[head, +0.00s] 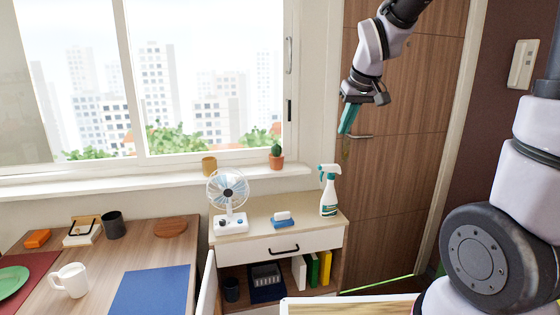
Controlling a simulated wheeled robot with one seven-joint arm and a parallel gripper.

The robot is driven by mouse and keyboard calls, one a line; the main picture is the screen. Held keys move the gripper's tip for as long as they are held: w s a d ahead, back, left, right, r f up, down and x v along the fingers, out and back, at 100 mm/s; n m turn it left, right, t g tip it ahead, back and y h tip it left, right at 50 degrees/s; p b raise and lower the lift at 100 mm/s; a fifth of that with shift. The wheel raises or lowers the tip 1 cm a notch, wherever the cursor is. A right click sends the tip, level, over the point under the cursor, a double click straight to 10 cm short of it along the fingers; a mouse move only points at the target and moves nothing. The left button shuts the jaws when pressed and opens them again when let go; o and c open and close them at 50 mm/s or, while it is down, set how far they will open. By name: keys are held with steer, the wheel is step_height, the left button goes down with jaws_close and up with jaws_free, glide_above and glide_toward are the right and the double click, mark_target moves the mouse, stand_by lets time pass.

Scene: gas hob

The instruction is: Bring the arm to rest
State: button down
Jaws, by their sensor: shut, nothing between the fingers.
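My gripper (348,118) is in the upper right of the head view, pointing down with its teal fingers together. It is shut and empty. It hangs in the air in front of the wooden door (405,150), above and right of the spray bottle, and touches nothing that I can see. My arm (372,48) reaches it from the top edge of the picture.
A cabinet (275,250) carries a fan (229,190), a blue-and-white sponge (283,219) and a spray bottle (328,192). Its lower part is open, with upright books (312,269). A table (120,262) with a white mug (70,280) stands left. A cactus (276,157) sits on the sill.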

steer(key=s+d+r+m+t, duration=0.1)
steer(key=s+d+r+m, duration=0.2)
steer(key=s, duration=0.6)
steer(key=s+d+r+m+t, duration=0.1)
steer(key=s+d+r+m, duration=0.2)
steer(key=s, duration=0.5)
step_height(320, 180, up, 2)
steer(key=shift+s+d+r+m, duration=0.1)
steer(key=shift+s+d+m, duration=0.3)
steer(key=shift+d, duration=0.45)
